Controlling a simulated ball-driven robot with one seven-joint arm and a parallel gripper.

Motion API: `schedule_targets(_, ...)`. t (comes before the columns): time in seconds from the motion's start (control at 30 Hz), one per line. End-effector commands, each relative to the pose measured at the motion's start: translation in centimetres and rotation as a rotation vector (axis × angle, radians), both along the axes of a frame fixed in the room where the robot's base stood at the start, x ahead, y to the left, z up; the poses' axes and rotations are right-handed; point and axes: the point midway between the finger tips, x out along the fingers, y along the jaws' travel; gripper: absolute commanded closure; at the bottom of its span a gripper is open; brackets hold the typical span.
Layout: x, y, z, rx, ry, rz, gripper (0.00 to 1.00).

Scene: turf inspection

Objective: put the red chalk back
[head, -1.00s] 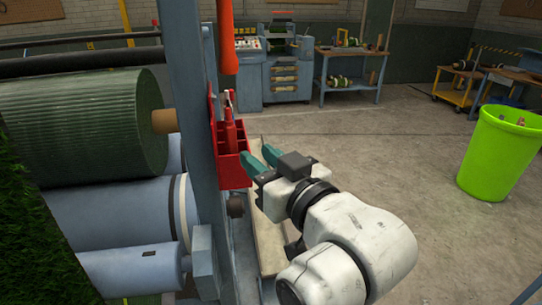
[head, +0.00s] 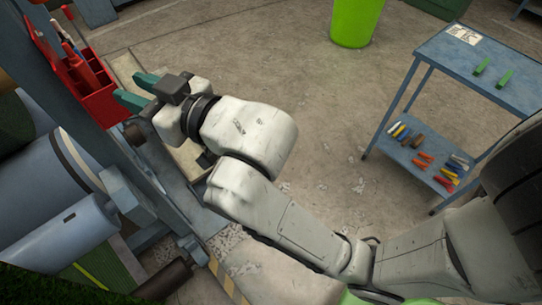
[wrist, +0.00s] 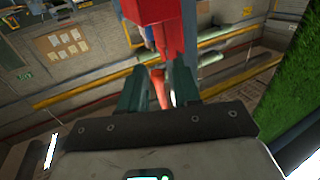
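Red tools (head: 78,62) and a white-topped item stand in the box. In the wrist view the box (wrist: 145,10) is at the top, beyond the fingers (wrist: 157,88), with an orange-red shape (wrist: 159,90) showing through the gap. Red and orange sticks (head: 443,183) lie on a cart's lower shelf; which is the red chalk I cannot tell.
The blue cart (head: 490,60) stands right, with two green sticks on top and several coloured sticks below. A lime-green bin (head: 355,20) is at the back. Rollers and the blue frame (head: 60,110) crowd the left. Concrete floor between is clear.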

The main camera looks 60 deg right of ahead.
Motion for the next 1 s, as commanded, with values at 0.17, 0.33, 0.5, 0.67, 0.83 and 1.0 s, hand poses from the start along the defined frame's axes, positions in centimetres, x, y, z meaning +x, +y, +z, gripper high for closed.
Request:
schedule_targets(0.17, -0.5, -2.1, -5.2, -0.04, 0.171, -0.039, 0.68)
schedule_targets(0.33, -5.2, -6.6, -17.6, -0.094, 0.605, -0.117, 0.68)
schedule_targets(0.5, -14.5, -9.0, -28.3, -0.087, 1.057, -0.156, 0.68)
schedule_targets(0.67, -22.2, -8.7, -33.3, -0.049, 1.352, -0.151, 0.68)
schedule_targets(0.83, -25.6, -8.1, -34.9, -0.027, 1.476, -0.135, 0.68)
schedule_targets(1.0, -25.7, -8.0, -35.0, -0.027, 1.483, -0.133, 0.68)
